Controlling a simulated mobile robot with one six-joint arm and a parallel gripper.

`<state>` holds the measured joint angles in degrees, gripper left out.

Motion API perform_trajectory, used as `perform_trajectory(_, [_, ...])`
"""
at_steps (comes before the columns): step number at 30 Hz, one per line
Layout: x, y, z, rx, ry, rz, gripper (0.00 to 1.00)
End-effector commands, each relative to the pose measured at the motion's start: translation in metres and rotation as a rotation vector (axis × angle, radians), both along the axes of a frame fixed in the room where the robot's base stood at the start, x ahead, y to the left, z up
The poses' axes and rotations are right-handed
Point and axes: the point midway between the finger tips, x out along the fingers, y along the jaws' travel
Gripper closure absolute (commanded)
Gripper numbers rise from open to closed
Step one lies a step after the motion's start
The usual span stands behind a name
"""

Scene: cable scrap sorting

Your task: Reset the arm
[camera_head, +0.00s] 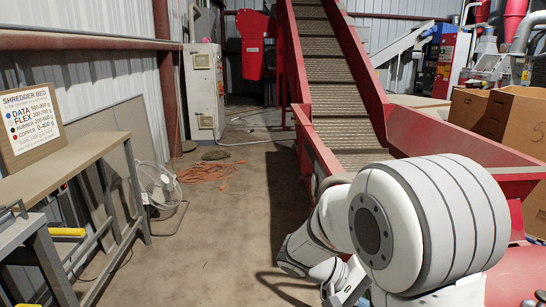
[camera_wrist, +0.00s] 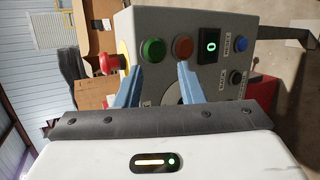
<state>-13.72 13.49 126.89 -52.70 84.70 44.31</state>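My arm (camera_head: 425,225) is folded in the lower right of the head view, its white links reaching down to the left. My gripper (camera_wrist: 158,70) shows in the wrist view with its two blue fingers apart and nothing between them. Beyond the fingertips is a grey control box (camera_wrist: 205,20). It carries a green button (camera_wrist: 153,50), a dull red button (camera_wrist: 183,47), a display reading 0 (camera_wrist: 210,44), a blue button (camera_wrist: 240,44) and a black knob (camera_wrist: 236,77). A red mushroom button (camera_wrist: 110,64) is at its left side. I cannot tell whether the fingers touch the box.
A red-sided conveyor (camera_head: 345,80) rises behind my arm. Cardboard boxes (camera_head: 515,120) stand at right. A workbench (camera_head: 70,165) with a sorting sign (camera_head: 30,118) is at left, near a fan (camera_head: 160,185) and an orange cable (camera_head: 205,172). The middle floor (camera_head: 235,220) is clear.

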Motion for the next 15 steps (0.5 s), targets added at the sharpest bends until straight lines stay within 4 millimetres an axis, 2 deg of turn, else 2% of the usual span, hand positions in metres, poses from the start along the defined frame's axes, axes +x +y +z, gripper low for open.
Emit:
perform_trajectory(1, [-0.014,-0.001,0.035,0.080,-0.002,-0.020,0.65])
perform_trajectory(5, [-0.044,0.007,0.072,0.300,-0.011,-0.045,0.65])
perform_trajectory(9, [-0.069,0.023,0.114,0.529,-0.060,-0.038,0.65])
perform_trajectory(15, [-0.091,0.051,0.179,0.816,-0.196,0.025,0.65])
